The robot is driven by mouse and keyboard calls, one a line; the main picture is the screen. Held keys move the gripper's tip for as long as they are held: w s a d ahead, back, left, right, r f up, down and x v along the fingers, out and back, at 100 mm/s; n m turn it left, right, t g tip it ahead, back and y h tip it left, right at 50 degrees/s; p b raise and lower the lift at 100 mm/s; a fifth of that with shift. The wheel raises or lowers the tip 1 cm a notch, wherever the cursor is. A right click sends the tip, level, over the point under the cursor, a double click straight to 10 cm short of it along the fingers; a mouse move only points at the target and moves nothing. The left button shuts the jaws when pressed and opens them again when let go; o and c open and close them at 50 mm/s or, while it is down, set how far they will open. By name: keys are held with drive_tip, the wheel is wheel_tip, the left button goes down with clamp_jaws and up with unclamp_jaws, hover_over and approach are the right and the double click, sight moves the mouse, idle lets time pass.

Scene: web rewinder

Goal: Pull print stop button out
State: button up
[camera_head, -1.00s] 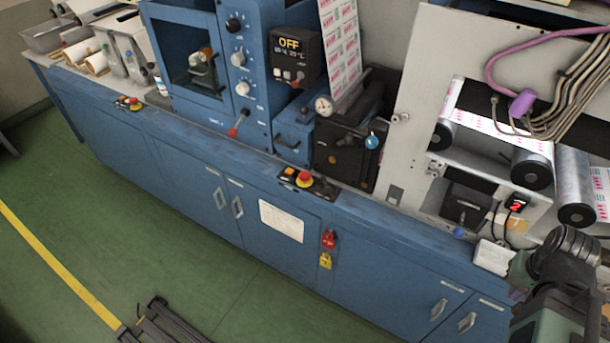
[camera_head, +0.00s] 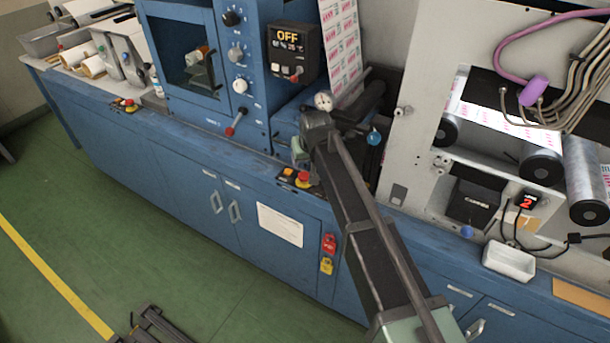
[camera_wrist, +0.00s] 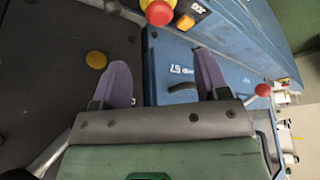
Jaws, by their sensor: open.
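A red mushroom stop button (camera_head: 303,178) on a yellow collar sits beside an orange switch (camera_head: 288,172) on the cabinet's front ledge. In the wrist view the red button (camera_wrist: 158,12) is at the top edge, partly cut off, with the orange switch (camera_wrist: 186,22) to its right. A second red stop button (camera_head: 130,103) sits at the far left of the ledge. I cannot read which is the print one. My gripper (camera_wrist: 163,68) has two purple fingers spread apart, empty, over a blue panel, apart from the button. In the head view my arm hides the fingers.
A blue ball-ended knob (camera_head: 373,138) and a gauge (camera_head: 323,101) stand near my wrist. A red-tipped lever (camera_head: 236,122) is to the left. Red and yellow padlocks (camera_head: 328,252) hang on the cabinet front.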

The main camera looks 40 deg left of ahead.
sight(304, 175)
drive_tip(key=b+x, duration=1)
drive_tip(key=x, duration=0.1)
drive_tip(key=shift+d+f, duration=0.15)
drive_tip(key=shift+r, duration=0.2)
drive_tip(key=c, duration=1.2)
drive_tip(key=shift+r+p, duration=0.8)
drive_tip(key=shift+p, duration=0.1)
clamp_jaws()
drive_tip(key=shift+f, duration=0.2)
drive_tip(key=o, duration=1.2)
unclamp_jaws()
drive_tip(key=shift+r, duration=0.1)
